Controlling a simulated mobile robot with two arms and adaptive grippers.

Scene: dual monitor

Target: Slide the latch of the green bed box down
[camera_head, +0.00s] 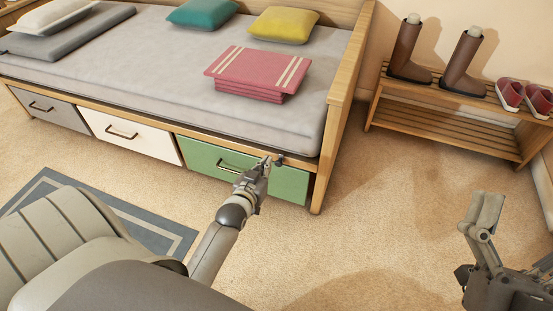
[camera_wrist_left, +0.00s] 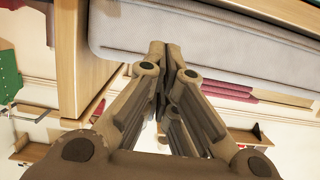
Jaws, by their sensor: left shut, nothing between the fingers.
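The green bed box (camera_head: 285,182) is the right-hand drawer under the bed, with a dark bar handle on its front. A small dark latch (camera_head: 279,160) sits at the top of its front, right of the handle. My left gripper (camera_head: 267,163) is at the upper front of the green box, its tips just left of the latch; whether they touch it I cannot tell. In the left wrist view its fingers (camera_wrist_left: 167,62) are together with nothing between them. My right gripper (camera_head: 487,208) is at the right, over the floor, away from the bed; its finger opening is unclear.
A white drawer (camera_head: 128,134) and a grey drawer (camera_head: 50,109) are left of the green box. The wooden bed post (camera_head: 335,140) stands at its right. A shoe rack (camera_head: 440,97) with boots and shoes is at the back right. Carpet between bed and rack is clear.

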